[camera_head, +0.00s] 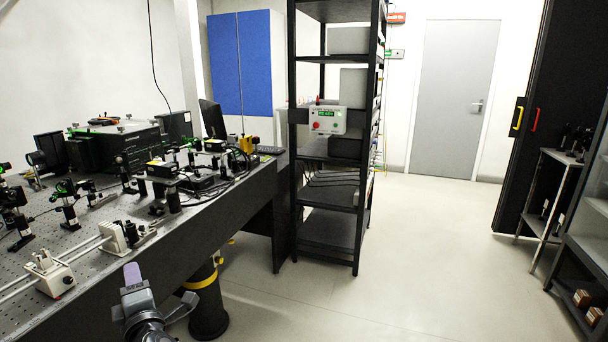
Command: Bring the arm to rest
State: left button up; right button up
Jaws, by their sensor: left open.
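My left gripper (142,296) is at the bottom of the head view, left of centre. It is open, with one purple-padded finger pointing up. I see nothing between its fingers. It is in front of the near edge of the optical bench (105,305), and I cannot tell its exact distance from that edge. My right gripper is not in view.
White rail-mounted parts (48,272) stand near the bench edge, with several optics behind. A black shelf rack (333,222) holds a control box (327,120) with a green display. The floor (430,260) is clear toward the grey door (453,100). Metal shelving stands at right.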

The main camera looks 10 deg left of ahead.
pick_arm(q)
jog(key=s+d+f+m+h+p, duration=0.3)
jog(key=d+m+h+p, duration=0.3)
jog(key=m, duration=0.3)
jog(key=s+d+f+m+h+p, duration=0.2)
jog(key=d+f+m+h+p, duration=0.15)
jog(key=d+m+h, duration=0.4)
jog(key=s+d+f+m+g+h+p, duration=0.1)
jog(key=s+d+f+m+g+p, duration=0.2)
jog(key=s, duration=0.5)
jog(key=s+d+f+m+g+p, duration=0.1)
jog(key=s+d+m+g+p, duration=0.25)
jog(key=s+m, duration=0.35)
jog(key=s+d+f+m+g+h+p, duration=0.1)
jog(key=s+d+f+m+g+p, duration=0.15)
jog(key=s+d, duration=0.45)
notch_tip(320, 180, up, 38)
jog(key=a+p, duration=0.2)
jog(key=p, duration=3.5)
jog(key=shift+s+a+m+t, duration=0.2)
jog(key=shift+s+m+t, duration=0.1)
jog(key=shift+s, duration=0.15)
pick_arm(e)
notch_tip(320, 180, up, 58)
pick_arm(q)
jog(key=shift+y, duration=0.25)
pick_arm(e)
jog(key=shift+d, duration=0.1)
pick_arm(q)
jog(key=shift+a, duration=0.1)
